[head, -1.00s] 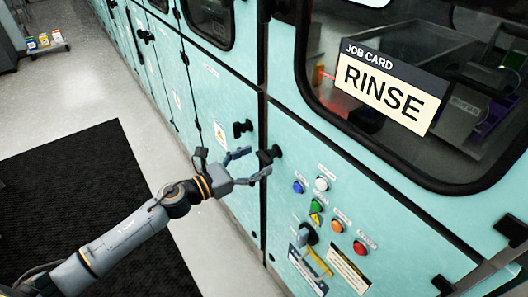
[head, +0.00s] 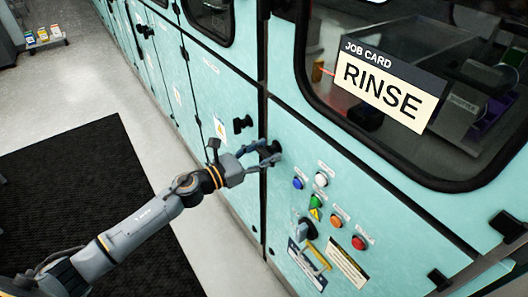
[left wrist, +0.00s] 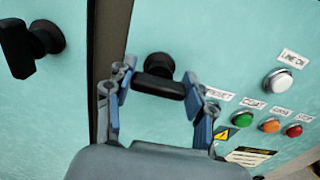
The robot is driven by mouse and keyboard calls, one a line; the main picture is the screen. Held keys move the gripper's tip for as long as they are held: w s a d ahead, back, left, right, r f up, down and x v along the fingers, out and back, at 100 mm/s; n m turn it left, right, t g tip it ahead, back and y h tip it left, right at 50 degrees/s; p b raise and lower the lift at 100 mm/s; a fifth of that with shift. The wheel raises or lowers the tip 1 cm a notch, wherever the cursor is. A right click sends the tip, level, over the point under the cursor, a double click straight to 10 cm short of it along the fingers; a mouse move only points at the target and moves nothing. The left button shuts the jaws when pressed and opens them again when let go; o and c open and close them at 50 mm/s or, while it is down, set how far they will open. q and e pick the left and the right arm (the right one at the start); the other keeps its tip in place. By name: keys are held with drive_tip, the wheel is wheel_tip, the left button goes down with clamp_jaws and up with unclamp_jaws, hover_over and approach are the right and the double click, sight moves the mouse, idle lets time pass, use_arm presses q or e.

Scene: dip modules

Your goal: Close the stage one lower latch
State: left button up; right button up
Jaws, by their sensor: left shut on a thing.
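A black latch (head: 276,147) with a round base and a bar handle sits on the teal front, just right of the dark seam between two panels. In the left wrist view its bar (left wrist: 160,87) lies crosswise between my fingers. My left gripper (head: 268,155) is shut on this latch, one finger at each end of the bar. A second black latch (head: 242,124) is on the panel left of the seam, and shows at the upper left of the wrist view (left wrist: 32,47). No label naming either latch is readable. My right gripper is out of view.
Coloured buttons (head: 316,201) and a black switch (head: 307,229) are right of and below the held latch. Above is a window with a RINSE job card (head: 388,88). A dark mat (head: 85,205) lies on the open floor at left.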

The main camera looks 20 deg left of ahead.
use_arm(q)
drive_tip(key=shift+n, duration=0.4)
drive_tip(key=n+p, duration=0.1)
drive_tip(key=n, duration=0.2)
drive_tip(key=shift+r+n, duration=0.1)
drive_tip(key=shift+n, duration=0.2)
drive_tip(key=n+p, duration=0.1)
drive_tip(key=n, duration=0.3)
drive_tip(key=shift+w+a+n, duration=0.1)
drive_tip(key=shift+n, duration=0.2)
drive_tip(key=n+p, duration=0.2)
drive_tip(key=n, duration=0.3)
drive_tip(key=shift+f+n+p, duration=0.15)
drive_tip(key=shift+n+p, duration=0.15)
drive_tip(key=shift+n, duration=0.7)
drive_tip(key=shift+f+n+p, duration=0.1)
drive_tip(key=shift+n+p, duration=0.2)
drive_tip(key=shift+n, duration=0.7)
drive_tip(key=o, duration=1.2)
